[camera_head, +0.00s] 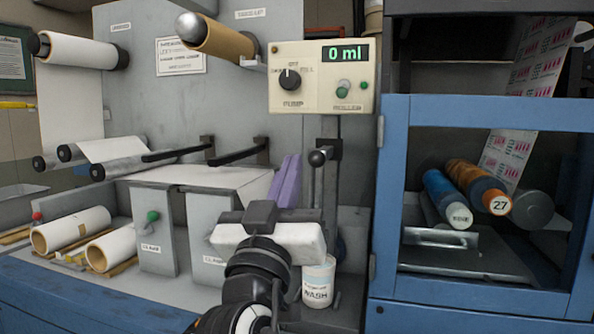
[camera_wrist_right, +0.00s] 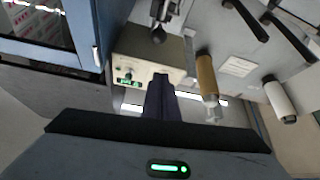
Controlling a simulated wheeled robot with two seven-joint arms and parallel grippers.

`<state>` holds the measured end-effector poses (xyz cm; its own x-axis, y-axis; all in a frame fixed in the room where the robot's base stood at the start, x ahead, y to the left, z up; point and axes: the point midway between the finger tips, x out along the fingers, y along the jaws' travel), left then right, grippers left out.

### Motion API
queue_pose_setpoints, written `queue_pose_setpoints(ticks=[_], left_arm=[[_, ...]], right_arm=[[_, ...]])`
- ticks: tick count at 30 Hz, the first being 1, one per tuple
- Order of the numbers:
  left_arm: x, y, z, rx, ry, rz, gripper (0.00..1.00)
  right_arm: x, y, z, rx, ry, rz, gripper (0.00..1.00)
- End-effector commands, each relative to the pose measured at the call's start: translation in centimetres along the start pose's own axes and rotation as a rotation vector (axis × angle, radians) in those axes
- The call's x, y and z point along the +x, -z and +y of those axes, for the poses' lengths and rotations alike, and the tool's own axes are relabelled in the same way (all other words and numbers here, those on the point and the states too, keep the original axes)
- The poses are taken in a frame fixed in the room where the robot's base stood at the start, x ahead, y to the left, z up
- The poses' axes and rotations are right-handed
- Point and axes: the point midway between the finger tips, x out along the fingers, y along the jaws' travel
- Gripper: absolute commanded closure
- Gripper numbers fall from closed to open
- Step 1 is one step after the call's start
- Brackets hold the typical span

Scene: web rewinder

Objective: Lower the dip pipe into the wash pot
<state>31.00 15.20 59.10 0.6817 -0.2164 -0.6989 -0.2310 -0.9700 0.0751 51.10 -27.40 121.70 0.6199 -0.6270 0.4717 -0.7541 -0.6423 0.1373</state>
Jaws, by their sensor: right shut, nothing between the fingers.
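The white wash pot (camera_head: 317,284), labelled WASH, stands low beside my right gripper; my wrist hides part of it. Above it, thin grey upright pipes (camera_head: 329,190) run down below the control box; I take one to be the dip pipe. Its lower end is hidden. A black round-ended handle (camera_head: 318,157) sticks out from a dark bracket there, and it also shows in the wrist view (camera_wrist_right: 158,34). My right gripper (camera_head: 262,212) is shut and empty, left of and below the handle, apart from it. Its closed fingers (camera_wrist_right: 160,88) show in the wrist view. My left gripper is not in view.
The control box (camera_head: 323,77) reads 0 ml and overhangs the pipes. A blue-framed cabinet (camera_head: 388,200) borders the right side. Clamp plates (camera_head: 156,232) and white rolls (camera_head: 72,230) are at left.

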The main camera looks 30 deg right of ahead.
Motion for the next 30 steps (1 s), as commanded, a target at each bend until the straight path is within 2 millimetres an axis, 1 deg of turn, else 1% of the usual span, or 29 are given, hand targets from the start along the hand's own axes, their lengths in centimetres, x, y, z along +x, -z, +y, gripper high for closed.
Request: queue_pose_setpoints(ticks=[1, 3, 11, 14, 16, 20, 27, 30], left_arm=[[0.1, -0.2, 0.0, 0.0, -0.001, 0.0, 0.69], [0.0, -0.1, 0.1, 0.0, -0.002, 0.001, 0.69], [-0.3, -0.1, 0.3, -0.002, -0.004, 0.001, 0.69], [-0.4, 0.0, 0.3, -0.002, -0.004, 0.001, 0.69], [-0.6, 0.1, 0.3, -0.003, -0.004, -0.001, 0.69], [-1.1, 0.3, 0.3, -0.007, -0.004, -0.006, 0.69], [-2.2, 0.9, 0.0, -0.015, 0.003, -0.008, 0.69], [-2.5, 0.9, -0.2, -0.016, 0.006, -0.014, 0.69]], right_arm=[[0.0, 0.5, 0.5, 0.014, -0.019, 0.002, 1.0], [0.0, 0.9, 0.8, 0.019, -0.031, 0.004, 1.0], [0.1, 0.9, 0.8, 0.016, -0.029, 0.005, 1.0], [0.4, 1.0, 0.8, 0.015, -0.029, 0.006, 1.0], [1.1, 1.1, 0.8, 0.014, -0.029, 0.007, 1.0], [3.2, 1.3, 0.9, 0.014, -0.031, 0.006, 1.0], [8.5, 1.3, 1.1, 0.013, -0.03, 0.006, 1.0], [10.5, 1.2, 1.1, 0.012, -0.03, 0.006, 1.0]])
